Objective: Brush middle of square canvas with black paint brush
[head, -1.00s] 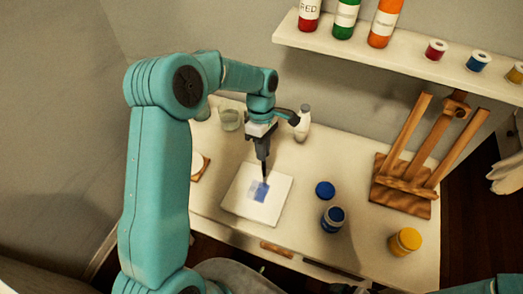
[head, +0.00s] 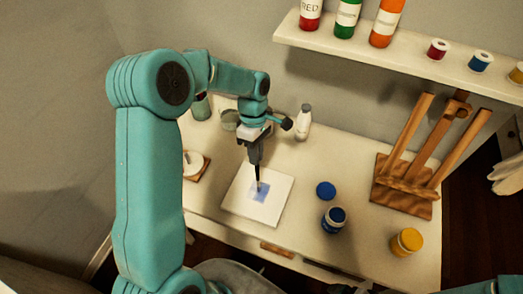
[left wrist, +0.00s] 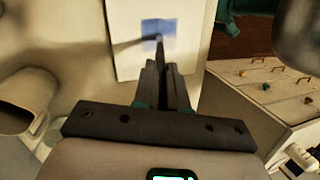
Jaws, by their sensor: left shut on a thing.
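The square white canvas (head: 274,208) lies flat on the white table, with a blue painted patch (head: 262,191) near its middle. My left gripper (head: 255,160) is above the canvas, shut on a thin dark paint brush (head: 258,178) that points down. The brush tip is at the patch; I cannot tell whether it touches. In the left wrist view, the canvas (left wrist: 125,62), the blue patch (left wrist: 151,27) and the gripper's fingers (left wrist: 162,85) also show. A little of my right arm shows at the bottom right edge; its gripper is not clear.
A blue paint jar (head: 333,219), a blue lid (head: 326,190) and a yellow jar (head: 407,241) stand right of the canvas. A wooden easel (head: 410,160) stands farther right. A white bottle (head: 303,121) and a glass cup (head: 230,120) are behind. A shelf (head: 420,65) holds paints.

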